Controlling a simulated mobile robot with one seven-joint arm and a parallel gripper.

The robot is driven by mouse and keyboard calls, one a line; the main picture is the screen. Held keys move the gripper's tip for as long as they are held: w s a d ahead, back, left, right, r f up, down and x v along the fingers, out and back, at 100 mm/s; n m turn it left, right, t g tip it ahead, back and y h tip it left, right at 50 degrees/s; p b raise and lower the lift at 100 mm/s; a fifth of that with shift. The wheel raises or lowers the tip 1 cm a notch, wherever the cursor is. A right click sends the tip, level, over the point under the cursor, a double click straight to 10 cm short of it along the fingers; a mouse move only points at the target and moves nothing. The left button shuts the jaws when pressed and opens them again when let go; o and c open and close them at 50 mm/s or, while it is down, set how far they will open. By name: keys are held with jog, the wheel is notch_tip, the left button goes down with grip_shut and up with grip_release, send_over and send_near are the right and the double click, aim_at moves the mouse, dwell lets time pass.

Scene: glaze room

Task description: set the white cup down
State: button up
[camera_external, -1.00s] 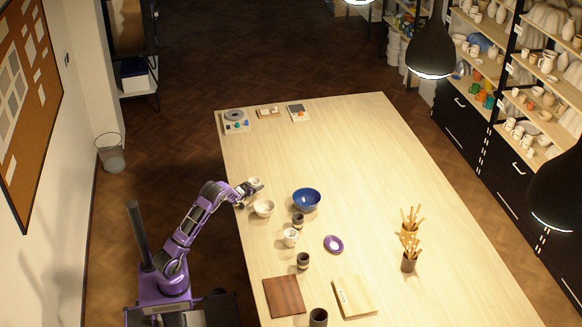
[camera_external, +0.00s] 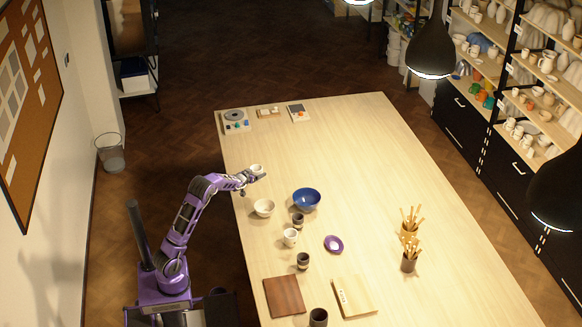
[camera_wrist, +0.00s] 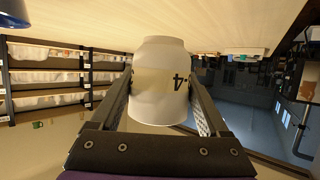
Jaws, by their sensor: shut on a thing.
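My gripper (camera_external: 261,174) is shut on a white cup (camera_external: 256,168) over the table's left side, behind the cream bowl. The wrist view shows the cup (camera_wrist: 158,105) between the two fingers (camera_wrist: 158,100), with a tan band and a dark mark like a 4. That view is upside down, with the pale tabletop (camera_wrist: 100,18) along its top. The cup looks about upright. I cannot tell how high it is above the table (camera_external: 345,150). Another white cup (camera_external: 290,237) stands on the table nearer the camera.
A cream bowl (camera_external: 264,207), a blue bowl (camera_external: 307,199) and a dark cup (camera_external: 298,220) stand nearer the camera. The tabletop between is clear.

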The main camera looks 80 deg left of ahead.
jog(key=w+d+m+t+p, duration=0.1)
jog(key=d+p, duration=0.1)
jog(key=d, duration=2.6)
jog(key=shift+h, duration=0.3)
notch_tip(320, 180, down, 10)
jog(key=shift+d+r+b, duration=0.15)
jog(key=shift+b, duration=1.05)
jog(key=shift+f, duration=0.25)
jog(key=o, duration=1.4)
jog(key=shift+c, duration=0.2)
jog(key=shift+r, duration=0.1)
